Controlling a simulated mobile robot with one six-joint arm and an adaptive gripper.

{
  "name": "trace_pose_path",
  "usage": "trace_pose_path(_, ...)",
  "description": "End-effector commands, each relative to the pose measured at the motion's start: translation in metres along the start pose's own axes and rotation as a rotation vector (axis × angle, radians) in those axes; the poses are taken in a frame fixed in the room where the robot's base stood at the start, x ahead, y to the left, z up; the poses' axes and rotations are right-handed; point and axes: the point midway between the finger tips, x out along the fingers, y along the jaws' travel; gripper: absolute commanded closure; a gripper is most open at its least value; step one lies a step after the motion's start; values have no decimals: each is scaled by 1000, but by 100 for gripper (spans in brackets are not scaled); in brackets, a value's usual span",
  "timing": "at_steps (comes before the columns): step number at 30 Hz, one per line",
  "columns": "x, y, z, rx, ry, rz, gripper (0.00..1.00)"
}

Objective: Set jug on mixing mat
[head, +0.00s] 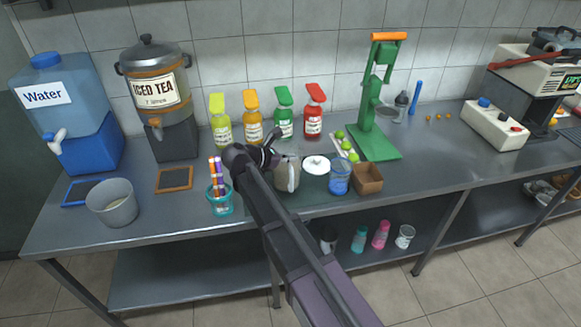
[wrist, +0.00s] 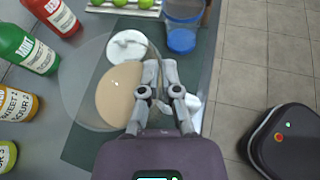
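The clear jug (head: 288,174), with beige liquid inside, is upright at the front of the counter, just right of my gripper (head: 262,155). In the wrist view the jug (wrist: 120,97) shows from above as a wide clear rim around a beige disc. My gripper's fingers (wrist: 160,66) are close together at the jug's right side and appear shut on it; the exact contact is hidden. The dark green mixing mat (wrist: 82,148) lies below the jug, and its front part (head: 325,208) shows in the head view. I cannot tell whether the jug touches the mat.
A white round dish (head: 316,165), a blue cup (head: 340,178) and a brown box (head: 368,179) stand right of the jug. A teal holder (head: 219,202) stands left. Several syrup bottles (head: 284,113) line the back. The green press (head: 375,110) stands behind right.

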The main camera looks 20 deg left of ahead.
Motion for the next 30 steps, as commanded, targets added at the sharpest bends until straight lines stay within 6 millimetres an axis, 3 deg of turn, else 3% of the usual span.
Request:
trace_pose_path(9, 10, -2, -23, 1, -3, 0, 100)
trace_pose_path(28, 12, -3, -28, 1, -3, 0, 100)
trace_pose_path(30, 12, -3, -27, 0, 0, 0, 75)
